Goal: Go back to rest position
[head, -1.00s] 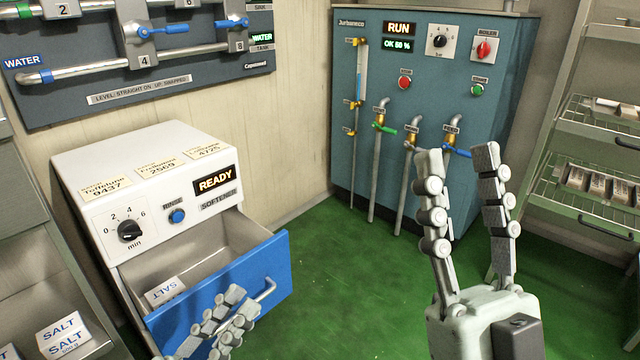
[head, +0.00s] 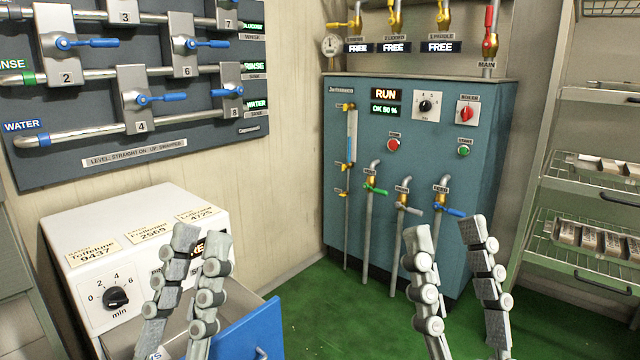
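My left gripper (head: 203,240) is raised in front of the white softener cabinet (head: 130,228), with its fingers pointing up. Its fingers are apart and nothing shows between them. They cover most of the softener's display. My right gripper (head: 450,240) is raised in front of the teal boiler panel (head: 395,140) and the green floor. Its fingers are also apart, with nothing between them. Both palms are below the lower picture edge.
The softener's blue drawer (head: 245,332) stands open at the bottom, partly hidden by my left gripper. A valve board (head: 150,85) hangs on the left wall. A wire rack (head: 590,225) with packs stands at the right. Green floor (head: 345,310) is clear between the grippers.

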